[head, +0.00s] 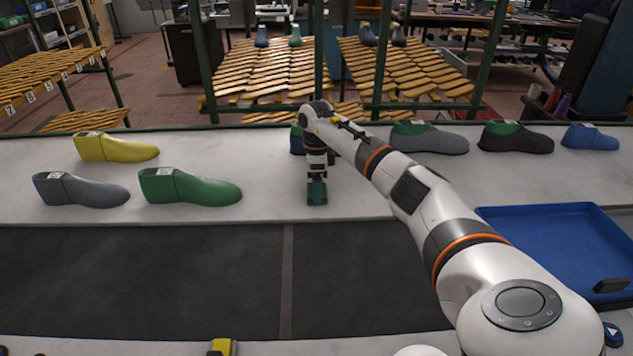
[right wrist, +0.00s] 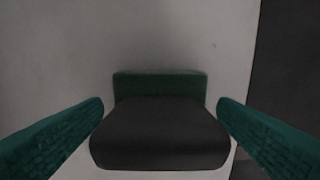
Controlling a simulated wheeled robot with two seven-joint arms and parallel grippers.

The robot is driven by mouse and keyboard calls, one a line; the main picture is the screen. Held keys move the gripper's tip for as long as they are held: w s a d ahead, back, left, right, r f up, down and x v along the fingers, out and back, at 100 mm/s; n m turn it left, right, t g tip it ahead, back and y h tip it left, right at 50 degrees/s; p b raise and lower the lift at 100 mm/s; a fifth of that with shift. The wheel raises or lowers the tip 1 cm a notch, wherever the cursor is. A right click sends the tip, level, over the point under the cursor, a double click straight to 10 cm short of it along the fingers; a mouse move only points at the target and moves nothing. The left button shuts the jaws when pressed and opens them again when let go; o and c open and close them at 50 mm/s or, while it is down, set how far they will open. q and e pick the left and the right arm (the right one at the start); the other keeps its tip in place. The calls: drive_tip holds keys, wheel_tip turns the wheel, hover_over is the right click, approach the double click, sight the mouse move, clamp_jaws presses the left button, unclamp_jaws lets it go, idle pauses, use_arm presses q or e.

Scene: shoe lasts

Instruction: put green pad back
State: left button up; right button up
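My right gripper (head: 317,190) points straight down over the white bench, left of the blue tray. In the right wrist view its two teal fingers (right wrist: 160,112) stand apart, with a block between them. The block has a green strip (right wrist: 160,84) along its far edge and a dark grey near part (right wrist: 160,135); it looks like the green pad, but I cannot be sure. Narrow gaps show between fingertips and block, so the fingers look open around it. In the head view the near finger hides the block. My left gripper is out of view.
A green last (head: 190,187), a grey last (head: 80,190) and a yellow last (head: 115,148) stand left. Grey (head: 430,138), black (head: 515,138) and blue (head: 590,137) lasts stand right. My arm partly hides a dark blue last (head: 296,140). The blue tray (head: 500,212) lies right.

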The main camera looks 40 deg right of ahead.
drive_tip(key=shift+o, duration=0.3)
drive_tip(key=shift+r, duration=0.1)
wheel_tip(320, 180, up, 12)
drive_tip(key=shift+r+b, duration=0.1)
drive_tip(key=shift+b, duration=0.8)
